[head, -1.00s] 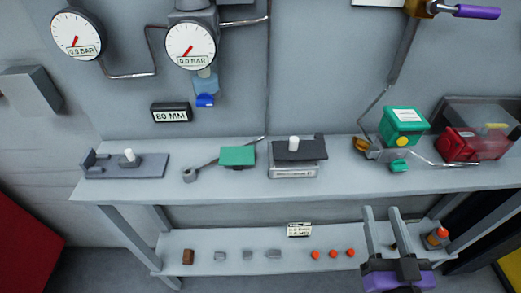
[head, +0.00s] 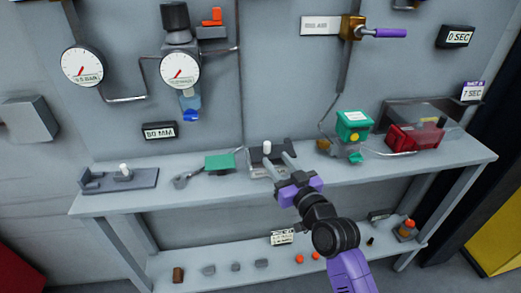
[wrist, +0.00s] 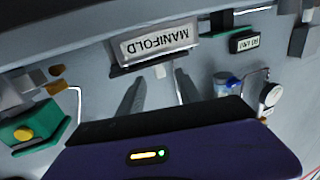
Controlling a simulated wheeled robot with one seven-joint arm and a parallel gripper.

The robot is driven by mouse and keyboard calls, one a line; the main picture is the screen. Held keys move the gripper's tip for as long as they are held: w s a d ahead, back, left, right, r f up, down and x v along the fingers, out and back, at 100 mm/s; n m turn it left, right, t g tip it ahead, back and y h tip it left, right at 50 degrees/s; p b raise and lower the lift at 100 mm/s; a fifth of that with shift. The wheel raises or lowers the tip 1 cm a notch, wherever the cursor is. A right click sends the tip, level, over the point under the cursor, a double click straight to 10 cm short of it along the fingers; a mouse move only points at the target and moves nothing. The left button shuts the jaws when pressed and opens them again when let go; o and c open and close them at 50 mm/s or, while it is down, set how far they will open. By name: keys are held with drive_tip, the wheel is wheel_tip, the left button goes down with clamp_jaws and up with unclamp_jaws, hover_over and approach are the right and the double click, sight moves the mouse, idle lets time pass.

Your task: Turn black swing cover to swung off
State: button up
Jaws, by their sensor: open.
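The black swing cover (head: 257,155) lies over the top of a silver-grey box (head: 259,172) on the bench. A white upright knob (head: 267,147) stands on the cover. In the wrist view, which is upside down, the box shows a MANIFOLD label (wrist: 155,44), with the dark cover edge (wrist: 125,71) and the pale knob (wrist: 160,71) just below it. My gripper (head: 270,163) is open at the front of the box, and its fingers hide part of the cover. In the wrist view the knob lies between the fingertips (wrist: 159,76); contact cannot be told.
A green plate (head: 219,161) with a lever is left of the box, and a grey fixture (head: 120,179) farther left. A green and yellow unit (head: 353,125) and a red block (head: 415,136) stand to the right. The bench front (head: 200,196) is clear.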

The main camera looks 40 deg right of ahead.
sight(269, 149)
drive_tip(key=p+x, duration=0.1)
drive_tip(key=x, duration=0.6)
drive_tip(key=shift+w+d, duration=0.2)
drive_tip(key=shift+w, duration=0.05)
clamp_jaws()
idle(1.2)
